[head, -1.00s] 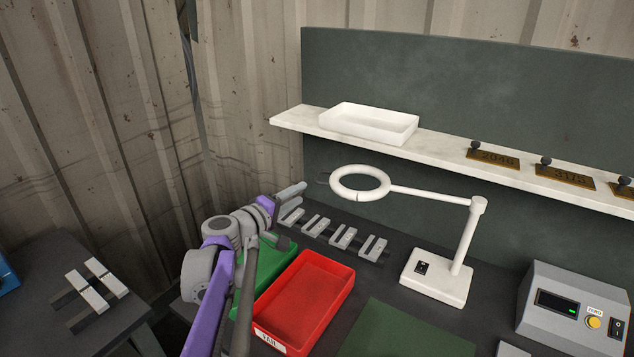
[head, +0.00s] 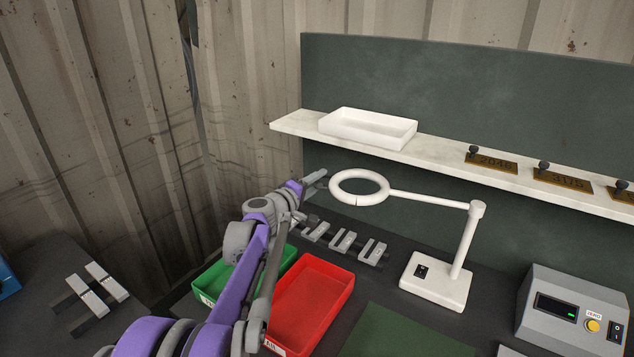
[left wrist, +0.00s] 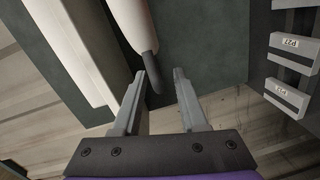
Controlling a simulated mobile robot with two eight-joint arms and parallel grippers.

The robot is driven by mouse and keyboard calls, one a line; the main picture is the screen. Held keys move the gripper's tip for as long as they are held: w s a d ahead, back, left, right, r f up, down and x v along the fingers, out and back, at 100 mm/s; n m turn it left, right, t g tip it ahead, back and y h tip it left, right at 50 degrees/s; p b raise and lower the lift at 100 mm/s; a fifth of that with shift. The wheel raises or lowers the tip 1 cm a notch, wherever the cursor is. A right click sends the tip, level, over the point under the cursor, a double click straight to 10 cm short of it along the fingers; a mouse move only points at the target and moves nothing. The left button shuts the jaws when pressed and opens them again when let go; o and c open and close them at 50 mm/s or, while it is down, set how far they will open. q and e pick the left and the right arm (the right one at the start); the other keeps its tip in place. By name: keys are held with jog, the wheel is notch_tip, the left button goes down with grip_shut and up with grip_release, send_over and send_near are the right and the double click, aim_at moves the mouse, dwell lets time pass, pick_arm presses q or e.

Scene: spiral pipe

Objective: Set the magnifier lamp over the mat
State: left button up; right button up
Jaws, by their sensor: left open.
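The white magnifier lamp (head: 460,255) stands on the bench, its arm reaching left to a ring head (head: 358,202). The ring hangs above the back of the bench, left of and behind the green mat (head: 400,336). My left gripper (head: 321,176) is at the ring's left side. In the left wrist view my left gripper (left wrist: 160,76) is open, and a dark peg (left wrist: 151,72) on the end of the white lamp part (left wrist: 133,22) reaches toward the gap between the fingertips. I cannot tell whether they touch. My right gripper is not in view.
A red bin (head: 315,283) and a green bin (head: 212,284) lie below my left arm. Several grey blocks (head: 343,241) sit behind them. A shelf (head: 290,121) with a white tray (head: 367,128) runs along the back panel. A grey device (head: 570,310) stands at the right.

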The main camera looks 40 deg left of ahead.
pick_arm(q)
grip_shut()
dwell(1.4)
